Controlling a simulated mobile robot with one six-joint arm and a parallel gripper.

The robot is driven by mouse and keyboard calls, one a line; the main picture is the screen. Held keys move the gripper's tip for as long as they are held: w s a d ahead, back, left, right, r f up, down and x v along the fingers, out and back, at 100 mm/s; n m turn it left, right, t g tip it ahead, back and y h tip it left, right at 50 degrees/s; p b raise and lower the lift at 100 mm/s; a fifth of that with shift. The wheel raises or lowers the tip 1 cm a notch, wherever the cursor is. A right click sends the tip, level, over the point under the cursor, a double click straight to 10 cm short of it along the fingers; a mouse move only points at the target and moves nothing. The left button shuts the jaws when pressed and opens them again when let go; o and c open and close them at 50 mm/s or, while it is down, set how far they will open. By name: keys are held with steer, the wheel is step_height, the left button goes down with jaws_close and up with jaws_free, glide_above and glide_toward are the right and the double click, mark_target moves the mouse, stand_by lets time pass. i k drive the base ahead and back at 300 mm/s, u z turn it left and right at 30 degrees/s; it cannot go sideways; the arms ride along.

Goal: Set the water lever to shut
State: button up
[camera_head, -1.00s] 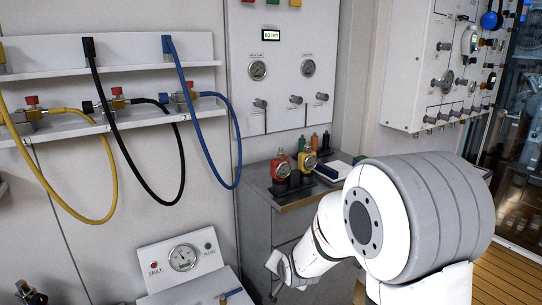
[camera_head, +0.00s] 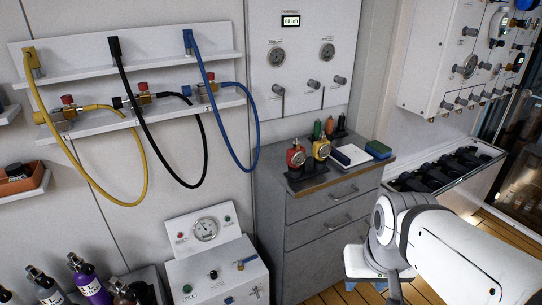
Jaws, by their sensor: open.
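A white fill box (camera_head: 197,268) stands low at the bottom centre, with a sloped gauge panel at its back. A small lever with a blue handle (camera_head: 247,261) sits on its top, near a tap-like mark. I take this for the water lever; its label cannot be read. The handle lies roughly level, its tip pointing right and slightly up. My gripper (camera_head: 366,286) is open and partly in view under my wrist at the lower right. It is well right of the lever, apart from it, and no object shows in it.
A grey drawer cabinet (camera_head: 312,225) stands between the box and my arm, with red and yellow gauged items on top. Yellow, black and blue hoses (camera_head: 257,135) hang on the wall. Bottles (camera_head: 88,280) stand at the lower left. Wooden floor shows at right.

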mark_target(239, 263)
steer(key=u, duration=0.05)
steer(key=k, duration=1)
steer(key=u, duration=0.5)
steer(key=i, duration=1)
